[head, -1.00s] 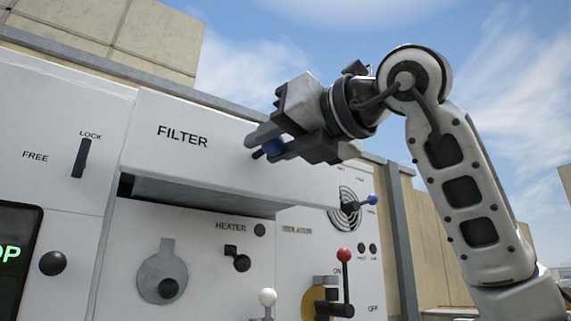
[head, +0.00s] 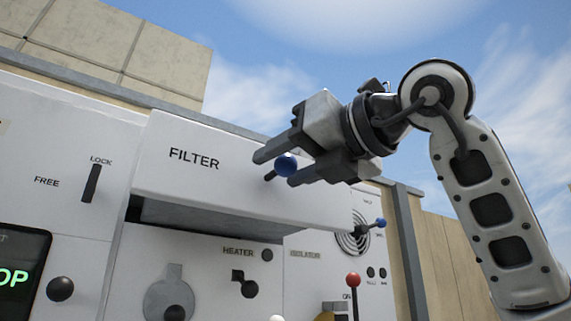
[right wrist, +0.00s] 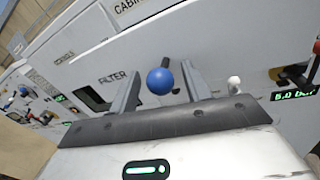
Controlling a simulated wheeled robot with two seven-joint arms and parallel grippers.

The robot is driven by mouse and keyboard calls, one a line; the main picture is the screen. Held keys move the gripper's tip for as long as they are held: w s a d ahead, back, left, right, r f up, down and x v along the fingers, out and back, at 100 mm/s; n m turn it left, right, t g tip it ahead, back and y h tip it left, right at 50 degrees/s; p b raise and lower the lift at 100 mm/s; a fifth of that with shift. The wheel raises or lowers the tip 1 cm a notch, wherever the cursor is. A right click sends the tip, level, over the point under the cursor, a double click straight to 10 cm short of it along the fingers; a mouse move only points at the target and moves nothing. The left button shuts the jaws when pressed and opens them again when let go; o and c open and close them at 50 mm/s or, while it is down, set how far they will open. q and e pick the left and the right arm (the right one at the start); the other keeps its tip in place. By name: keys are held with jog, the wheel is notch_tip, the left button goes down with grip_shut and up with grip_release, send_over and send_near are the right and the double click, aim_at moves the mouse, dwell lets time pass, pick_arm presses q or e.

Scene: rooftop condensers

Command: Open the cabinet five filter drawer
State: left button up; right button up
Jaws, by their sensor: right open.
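The filter drawer (head: 225,179) is a white box front marked FILTER. It stands out from the cabinet face, with its dark underside showing below. Its handle is a blue ball knob (head: 286,165) on a short dark stem. My right gripper (head: 276,169) is open, with one finger on each side of the knob. The right wrist view shows the blue knob (right wrist: 160,81) between the two spread fingers of the gripper (right wrist: 159,82), with visible gaps on both sides. My left gripper is not in view.
A FREE/LOCK slot (head: 91,183) is left of the drawer. Below are a heater switch (head: 244,283), a round grey cover (head: 168,293) and a red-knobbed lever (head: 353,281). A small blue-tipped lever (head: 380,223) is by the vent at right. Open sky lies above.

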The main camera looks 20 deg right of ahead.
jog(key=b+v, duration=0.2)
jog(key=v, duration=1.3)
jog(key=shift+s+d+b, duration=0.2)
jog(key=shift+s+b, duration=0.05)
jog(key=shift+b, duration=0.05)
jog(key=shift+w, duration=0.15)
